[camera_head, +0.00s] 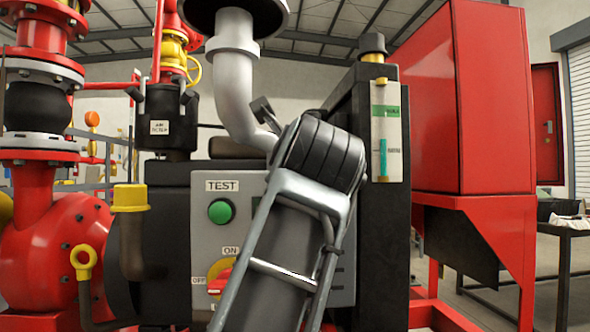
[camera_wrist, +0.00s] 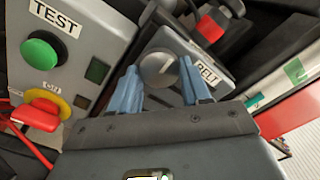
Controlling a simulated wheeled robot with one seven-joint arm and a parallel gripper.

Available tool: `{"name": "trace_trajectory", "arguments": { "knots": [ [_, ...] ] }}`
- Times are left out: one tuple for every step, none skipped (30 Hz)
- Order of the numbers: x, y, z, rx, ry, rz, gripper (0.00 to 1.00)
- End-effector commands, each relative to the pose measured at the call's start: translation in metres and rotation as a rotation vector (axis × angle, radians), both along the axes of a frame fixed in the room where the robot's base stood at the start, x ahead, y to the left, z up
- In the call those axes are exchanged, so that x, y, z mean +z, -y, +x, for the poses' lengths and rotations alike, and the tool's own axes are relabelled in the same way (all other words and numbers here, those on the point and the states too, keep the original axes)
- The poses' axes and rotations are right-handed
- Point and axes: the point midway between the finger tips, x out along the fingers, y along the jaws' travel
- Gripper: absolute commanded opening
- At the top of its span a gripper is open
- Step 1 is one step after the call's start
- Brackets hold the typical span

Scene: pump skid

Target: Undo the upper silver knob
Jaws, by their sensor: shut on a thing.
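The silver knob (camera_wrist: 158,71) is a round disc with a slot across its face, on a grey cover beside a label partly reading "BELT" (camera_wrist: 207,74). My gripper (camera_wrist: 159,64) has two blue fingers, one on each side of this knob, and is shut on it. Only one silver knob shows, so I cannot see a lower one; my gripper body covers the area below. In the head view my arm hides the knob and the gripper.
A control panel (camera_head: 202,248) carries a green TEST button (camera_head: 221,212) and a red switch (camera_head: 219,282) close to my arm. A grey pipe (camera_head: 232,85) rises above it. A sight gauge (camera_head: 386,130) and a red tank (camera_head: 470,100) stand right. A red pump (camera_head: 50,250) stands left.

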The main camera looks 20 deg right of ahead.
Motion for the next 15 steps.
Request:
{"name": "trace_trajectory", "arguments": {
  "knots": [
    [-0.0020,0.0006,0.0004,-0.001,-0.005,0.001,0.17],
    [-0.0020,0.0006,0.0004,-0.001,-0.005,0.001,0.17],
    [-0.0020,0.0006,0.0004,-0.001,-0.005,0.001,0.17],
    [-0.0020,0.0006,0.0004,-0.001,-0.005,0.001,0.17],
    [-0.0021,0.0007,0.0004,-0.001,-0.005,0.000,0.17],
    [-0.0021,0.0007,0.0004,-0.001,-0.005,0.000,0.17],
    [-0.0021,0.0007,0.0005,-0.001,-0.005,0.000,0.17],
    [-0.0022,0.0006,0.0004,-0.001,-0.005,0.000,0.48],
    [-0.0022,0.0006,0.0004,-0.001,-0.005,0.000,0.52],
    [-0.0021,0.0006,0.0005,-0.001,-0.005,0.000,0.55],
    [-0.0020,0.0005,0.0005,-0.001,-0.005,0.000,0.58],
    [-0.0017,0.0005,0.0004,-0.001,-0.004,-0.001,0.61],
    [-0.0015,0.0005,0.0004,-0.001,-0.004,-0.001,0.64],
    [-0.0014,0.0005,0.0003,-0.001,-0.004,-0.001,0.67],
    [-0.0012,0.0004,0.0003,0.000,-0.003,-0.001,0.71]
  ]
}}
